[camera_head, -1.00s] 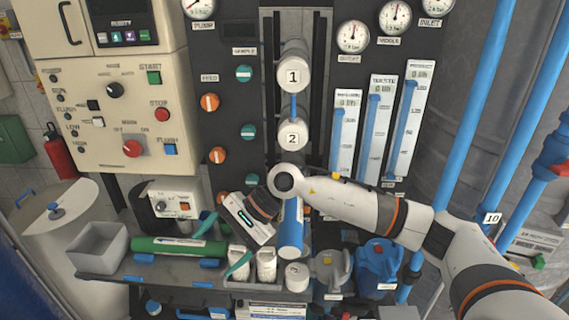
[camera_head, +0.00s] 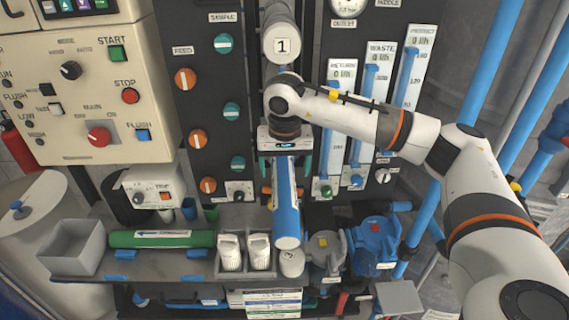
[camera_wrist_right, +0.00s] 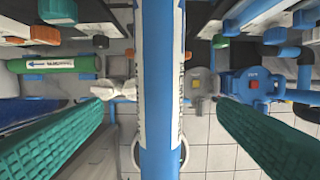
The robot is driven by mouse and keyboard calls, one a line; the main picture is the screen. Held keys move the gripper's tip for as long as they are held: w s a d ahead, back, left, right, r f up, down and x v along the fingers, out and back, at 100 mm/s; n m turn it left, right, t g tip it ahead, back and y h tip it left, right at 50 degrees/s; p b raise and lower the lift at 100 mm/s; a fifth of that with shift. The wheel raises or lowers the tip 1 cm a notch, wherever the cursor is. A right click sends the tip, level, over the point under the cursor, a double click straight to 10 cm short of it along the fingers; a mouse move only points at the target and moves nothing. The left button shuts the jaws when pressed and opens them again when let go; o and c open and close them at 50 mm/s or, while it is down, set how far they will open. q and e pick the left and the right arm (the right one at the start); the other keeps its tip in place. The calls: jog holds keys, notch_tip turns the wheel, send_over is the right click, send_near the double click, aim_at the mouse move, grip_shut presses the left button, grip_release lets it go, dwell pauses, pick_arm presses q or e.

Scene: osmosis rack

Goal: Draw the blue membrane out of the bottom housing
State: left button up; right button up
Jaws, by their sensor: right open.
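The blue membrane (camera_head: 286,205) is a long blue tube with a white label, its rounded near end low in the head view. Its upper end is hidden behind my right gripper (camera_head: 284,172). That gripper is open, with one teal finger on each side of the membrane. In the right wrist view the membrane (camera_wrist_right: 158,95) runs between the two spread fingers, with gaps on both sides. A white cap (camera_head: 291,262) lies just below the membrane's near end. The bottom housing's mouth is hidden behind my gripper and arm. Housing 1 (camera_head: 282,44) shows above.
A green tube (camera_head: 160,239) lies on the shelf beside a grey bin (camera_head: 72,246). Valve knobs and flow meters flank the gripper.

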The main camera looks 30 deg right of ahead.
aim_at(284, 184)
notch_tip(284, 184, down, 2)
jog(key=shift+w+f+b, duration=0.1)
jog(key=shift+b, duration=0.35)
jog(key=shift+w+d+f+b, duration=0.15)
jog(key=shift+f+b, duration=0.4)
jog(key=shift+f, duration=0.3)
jog(key=f+b, duration=0.2)
jog(key=f, duration=0.1)
jog(key=shift+w+f, duration=0.15)
jog(key=shift+w, duration=0.05)
jog(key=shift+w+d+f+b, duration=0.15)
jog(key=shift+f+b, duration=0.65)
pick_arm(q)
notch_tip(284, 184, down, 6)
jog(key=shift+w, duration=0.35)
pick_arm(e)
jog(key=shift+c, duration=0.3)
